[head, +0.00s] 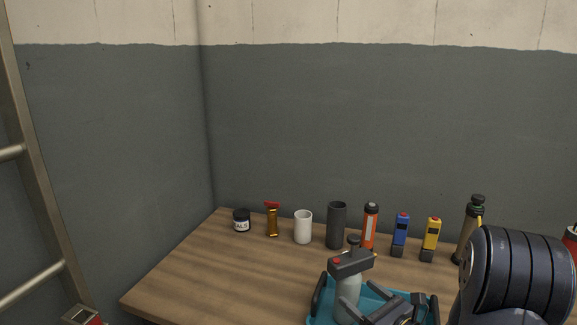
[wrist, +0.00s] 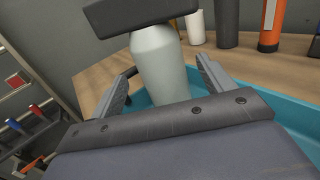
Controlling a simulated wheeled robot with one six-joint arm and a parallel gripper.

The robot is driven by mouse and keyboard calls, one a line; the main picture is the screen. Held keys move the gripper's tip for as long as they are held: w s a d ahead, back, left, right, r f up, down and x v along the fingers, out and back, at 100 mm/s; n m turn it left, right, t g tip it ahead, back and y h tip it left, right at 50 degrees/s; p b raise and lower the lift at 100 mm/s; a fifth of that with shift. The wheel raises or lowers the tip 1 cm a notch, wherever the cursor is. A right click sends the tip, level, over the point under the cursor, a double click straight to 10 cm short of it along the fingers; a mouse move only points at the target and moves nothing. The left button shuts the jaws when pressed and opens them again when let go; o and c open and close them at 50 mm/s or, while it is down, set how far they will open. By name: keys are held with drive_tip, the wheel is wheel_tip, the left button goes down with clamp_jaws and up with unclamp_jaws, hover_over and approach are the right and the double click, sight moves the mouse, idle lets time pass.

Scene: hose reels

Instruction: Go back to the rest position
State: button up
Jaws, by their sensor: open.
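My gripper (wrist: 166,66) is open in the wrist view, with one finger on each side of a pale grey-green bottle (wrist: 161,72). Clear gaps show between the fingers and the bottle, so I see no grip on it. The bottle has a wide dark head and also shows in the head view (head: 347,286), where the head carries a red part. It stands upright at the teal tray (head: 319,309); its base is hidden. In the head view my gripper (head: 372,318) is low beside the bottle, partly cut off by the bottom edge.
Along the back of the wooden table (head: 215,275) stand a dark jar (head: 241,221), an amber bottle (head: 272,220), a white cup (head: 303,227), a dark cylinder (head: 336,225), an orange tube (head: 370,227), and blue (head: 401,232) and yellow (head: 431,237) devices. The left tabletop is clear.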

sight(358, 287)
drive_tip(key=x, duration=0.3)
drive_tip(key=shift+w+a, duration=0.25)
drive_tip(key=shift+w, duration=0.1)
drive_tip(key=shift+r, duration=0.9)
drive_tip(key=shift+s, duration=0.1)
